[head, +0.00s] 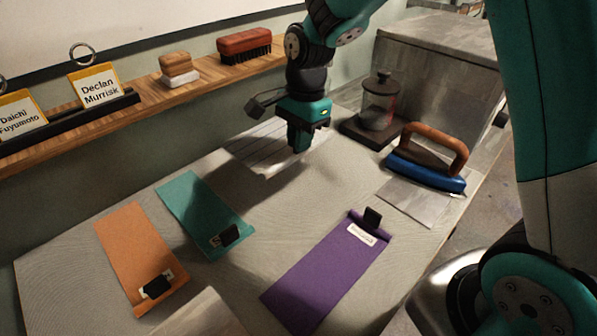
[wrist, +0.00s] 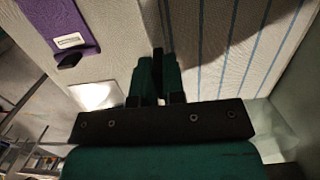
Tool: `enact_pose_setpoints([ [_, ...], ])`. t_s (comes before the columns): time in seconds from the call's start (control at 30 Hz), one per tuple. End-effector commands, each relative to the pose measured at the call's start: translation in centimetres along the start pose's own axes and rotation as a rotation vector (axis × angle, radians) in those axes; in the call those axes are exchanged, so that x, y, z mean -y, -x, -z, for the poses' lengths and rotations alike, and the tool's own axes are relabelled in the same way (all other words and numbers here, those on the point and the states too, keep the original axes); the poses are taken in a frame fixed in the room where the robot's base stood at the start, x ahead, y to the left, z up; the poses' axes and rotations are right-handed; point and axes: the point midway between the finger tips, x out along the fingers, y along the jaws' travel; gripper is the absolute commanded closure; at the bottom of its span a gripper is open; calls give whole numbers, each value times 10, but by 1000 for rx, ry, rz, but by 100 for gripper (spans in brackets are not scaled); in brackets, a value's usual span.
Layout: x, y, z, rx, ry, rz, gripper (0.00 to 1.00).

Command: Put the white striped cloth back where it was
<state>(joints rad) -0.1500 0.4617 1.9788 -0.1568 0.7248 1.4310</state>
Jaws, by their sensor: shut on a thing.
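The white striped cloth (head: 258,148) is at the back middle of the table in the head view, partly hidden behind my gripper. In the wrist view the cloth (wrist: 235,45) fills much of the right side, with thin blue stripes. My gripper (head: 299,146) points down at the cloth's right end. In the wrist view my gripper (wrist: 158,84) is shut on a narrow black piece, which looks like the cloth's clip. A dark shadow lies on the table in front of the cloth. I cannot tell how far the cloth is above the table.
Orange (head: 138,255), teal (head: 200,212) and purple (head: 328,270) cloths with black clips lie on the table (head: 240,275). A blue scraper (head: 425,172) and a glass press (head: 379,105) stand right. A shelf (head: 150,97) with brushes and name cards runs behind.

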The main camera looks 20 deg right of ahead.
Motion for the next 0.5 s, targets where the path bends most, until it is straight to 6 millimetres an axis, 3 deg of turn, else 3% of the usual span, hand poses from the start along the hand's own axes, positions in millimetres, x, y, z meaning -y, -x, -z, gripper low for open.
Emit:
enact_pose_setpoints([
  [0.1,-1,-30,4,0,-2,-5,100],
  [0.2,-1,-46,6,0,0,-3,100],
  [0.5,0,-73,9,0,0,-2,100],
])
